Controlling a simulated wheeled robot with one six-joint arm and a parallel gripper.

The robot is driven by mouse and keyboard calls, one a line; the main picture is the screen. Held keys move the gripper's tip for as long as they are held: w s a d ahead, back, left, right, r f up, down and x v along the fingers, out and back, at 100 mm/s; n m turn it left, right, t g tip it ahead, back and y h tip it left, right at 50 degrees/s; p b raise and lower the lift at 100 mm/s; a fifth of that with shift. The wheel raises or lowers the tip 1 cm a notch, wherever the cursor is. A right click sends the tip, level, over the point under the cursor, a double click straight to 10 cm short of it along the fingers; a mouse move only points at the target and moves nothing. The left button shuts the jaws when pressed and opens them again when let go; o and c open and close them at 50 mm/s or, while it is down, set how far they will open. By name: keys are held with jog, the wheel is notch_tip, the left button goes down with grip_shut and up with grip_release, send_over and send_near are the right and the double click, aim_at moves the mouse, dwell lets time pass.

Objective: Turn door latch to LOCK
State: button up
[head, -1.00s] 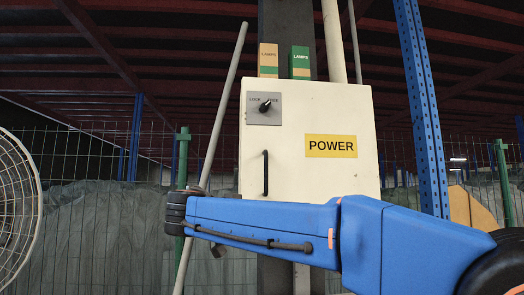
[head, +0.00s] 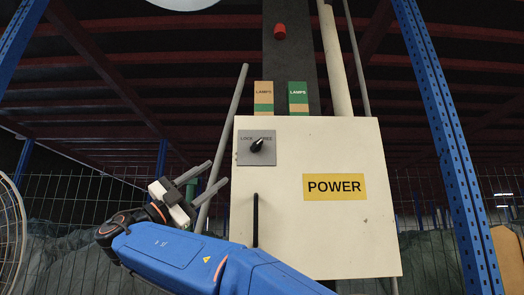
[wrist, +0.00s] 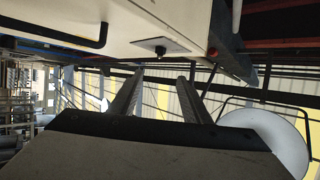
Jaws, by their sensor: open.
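The door latch is a black knob (head: 257,145) on a grey plate (head: 243,157) at the upper left of the cream POWER box (head: 290,215). Its pointer tilts up and right, towards the right-hand label and away from LOCK. The knob also shows in the wrist view (wrist: 160,51), beyond my fingertips. My gripper (head: 217,173) is open and empty, left of the box and a little below the latch. Its two grey fingers point up and right. In the wrist view my gripper (wrist: 161,77) has a clear gap between its fingers. Nothing touches the knob.
A black door handle (head: 255,220) stands out below the latch. A slanted grey pole (head: 232,120) runs behind my fingers. Two LAMPS boxes (head: 264,98) (head: 298,97) sit above the box. A blue post (head: 447,130) stands at the right. Space left of the box is mostly free.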

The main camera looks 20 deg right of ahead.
aim_at(256, 145)
jog(key=x, duration=1.7)
jog(key=shift+d, duration=0.1)
jog(key=shift+c, duration=0.3)
jog(key=c, duration=1)
